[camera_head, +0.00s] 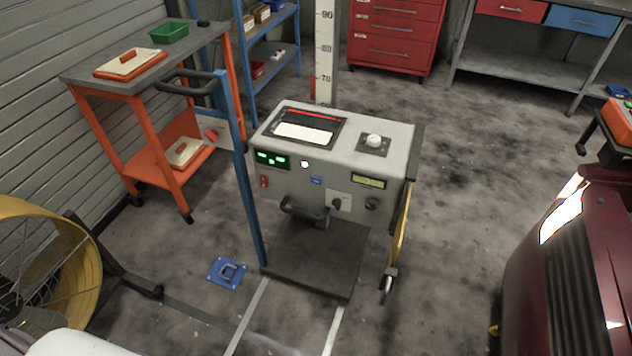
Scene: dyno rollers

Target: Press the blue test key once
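The blue key (316,181) is a small blue rectangle on the front panel of a grey test console (393,139) in the middle of the head view. It is unobstructed, but its label is too small to read. A round white lamp or button (305,164) and green lit displays (272,159) sit up and left of it. A red switch (264,181) is to its left. Neither of my grippers is in view.
A black handle (304,211) juts out below the key. A blue post (246,205) stands at the console's left. An orange cart (139,181) and yellow fan (88,262) are left; a dark red car (553,265) is right. Floor before the console is mostly clear.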

